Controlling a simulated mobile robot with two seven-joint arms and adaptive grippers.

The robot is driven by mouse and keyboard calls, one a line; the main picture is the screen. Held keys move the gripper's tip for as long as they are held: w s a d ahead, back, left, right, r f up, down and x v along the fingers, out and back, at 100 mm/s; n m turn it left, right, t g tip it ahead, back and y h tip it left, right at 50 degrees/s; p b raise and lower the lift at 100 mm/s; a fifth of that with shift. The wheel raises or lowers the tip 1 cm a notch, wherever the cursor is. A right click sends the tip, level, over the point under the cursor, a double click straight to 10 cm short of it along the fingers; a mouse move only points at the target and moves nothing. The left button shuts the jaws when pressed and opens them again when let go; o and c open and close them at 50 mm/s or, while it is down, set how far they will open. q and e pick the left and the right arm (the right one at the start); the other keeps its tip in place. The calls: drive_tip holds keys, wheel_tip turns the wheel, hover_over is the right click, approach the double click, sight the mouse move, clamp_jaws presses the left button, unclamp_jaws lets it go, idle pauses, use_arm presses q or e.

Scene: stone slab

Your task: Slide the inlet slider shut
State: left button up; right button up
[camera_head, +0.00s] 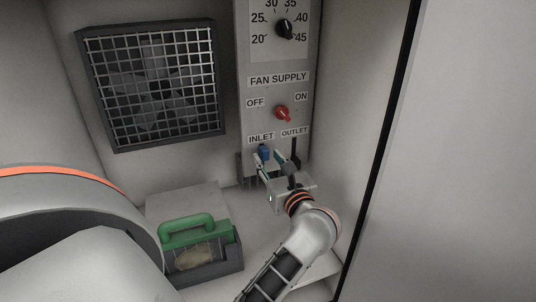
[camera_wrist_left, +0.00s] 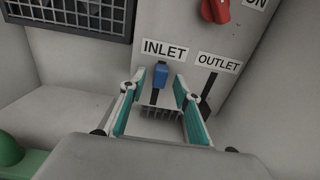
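The inlet slider has a blue knob (camera_head: 263,152) under the INLET label (camera_head: 261,138) on the grey control panel. In the left wrist view the blue knob (camera_wrist_left: 160,75) sits at the top of a short dark slot, just below the label. My left gripper (camera_head: 268,159) is in front of the panel at the inlet slider. In the left wrist view its two teal-lined fingers (camera_wrist_left: 159,80) are apart, one on each side of the blue knob, with gaps visible. I cannot tell how far the fingertips are from the panel. My right gripper is not in view.
The black outlet slider (camera_wrist_left: 207,91) is close to the right finger. Above are a red OFF/ON knob (camera_head: 282,112) and a black dial (camera_head: 285,29). A container with a green handle (camera_head: 187,229) stands below left.

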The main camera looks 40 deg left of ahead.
use_arm(q)
drive_tip(key=shift+x, duration=1)
drive_tip(key=shift+c, duration=0.4)
clamp_jaws()
wheel_tip(320, 180, down, 7)
drive_tip(key=b, duration=0.5)
drive_tip(key=shift+r, duration=0.2)
